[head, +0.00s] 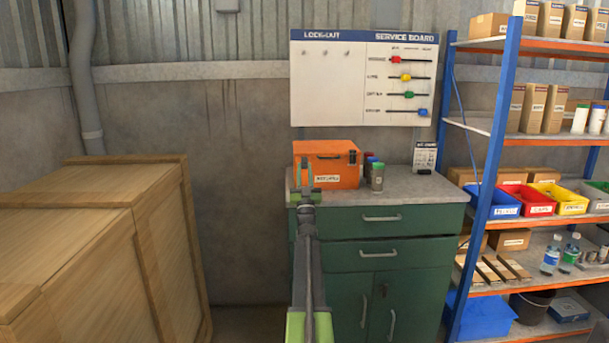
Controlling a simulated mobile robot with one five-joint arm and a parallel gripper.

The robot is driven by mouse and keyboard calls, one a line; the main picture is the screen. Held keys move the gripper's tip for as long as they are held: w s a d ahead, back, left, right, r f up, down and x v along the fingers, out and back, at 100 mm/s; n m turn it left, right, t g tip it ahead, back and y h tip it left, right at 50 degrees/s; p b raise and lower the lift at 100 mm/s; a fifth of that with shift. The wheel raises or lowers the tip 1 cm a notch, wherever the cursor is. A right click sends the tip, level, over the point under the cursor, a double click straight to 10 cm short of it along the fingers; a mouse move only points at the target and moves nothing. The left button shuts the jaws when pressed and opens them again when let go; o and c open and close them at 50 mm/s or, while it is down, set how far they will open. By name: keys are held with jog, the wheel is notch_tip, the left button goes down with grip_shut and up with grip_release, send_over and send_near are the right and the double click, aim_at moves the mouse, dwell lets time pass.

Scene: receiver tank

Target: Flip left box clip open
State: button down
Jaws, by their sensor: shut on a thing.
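The orange box (336,166) stands on top of the green cabinet (415,190), with a white label and a dark clasp or handle on its front. My gripper (304,172) reaches up in front of the box's left part. Its fingers are shut on the left box clip, which is mostly hidden behind them. I cannot tell the clip's angle from here. The box's lid looks closed.
Small bottles (375,174) stand just right of the box. A small sign (424,157) stands farther right on the cabinet. A large wooden crate (150,235) fills the left side. A loaded shelf rack (497,130) stands at the right.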

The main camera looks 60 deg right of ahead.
jog(key=c, duration=1.2)
grip_release()
jog(key=b+v, duration=1.2)
jog(key=v, duration=0.5)
jog(key=shift+f, duration=0.25)
jog(key=shift+a, duration=0.1)
